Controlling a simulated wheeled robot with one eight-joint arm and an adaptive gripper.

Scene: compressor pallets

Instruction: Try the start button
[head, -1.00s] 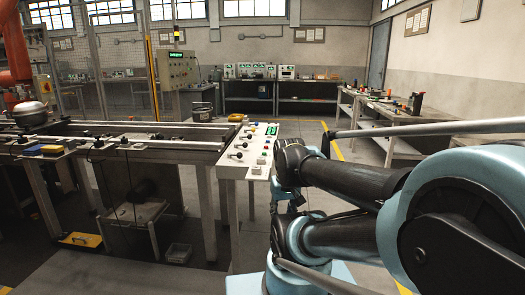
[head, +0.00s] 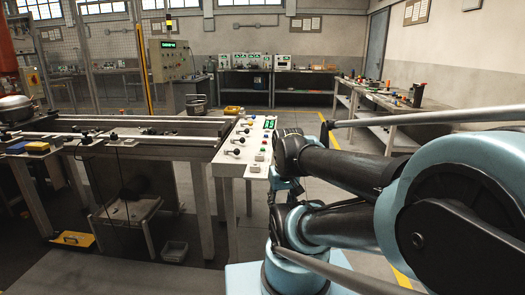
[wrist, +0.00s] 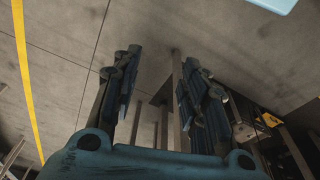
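A white control panel (head: 229,168) slopes at the right end of the conveyor table in the head view. It carries several black-knobbed levers (head: 236,140), a lit green display (head: 270,123) and small buttons (head: 263,146) along its right side. The buttons are too small to tell which one is the start button. My gripper (wrist: 155,75) shows in the wrist view with its two dark fingers apart and nothing between them. It points over bare grey floor. In the head view my folded arm stands right of the panel, and the fingers cannot be made out there.
The conveyor table (head: 180,140) runs left from the panel, with a metal vessel (head: 15,109) at its far left. A control cabinet (head: 170,61) stands behind it. A workbench (head: 385,97) lines the right wall. Floor between the panel and that bench is open.

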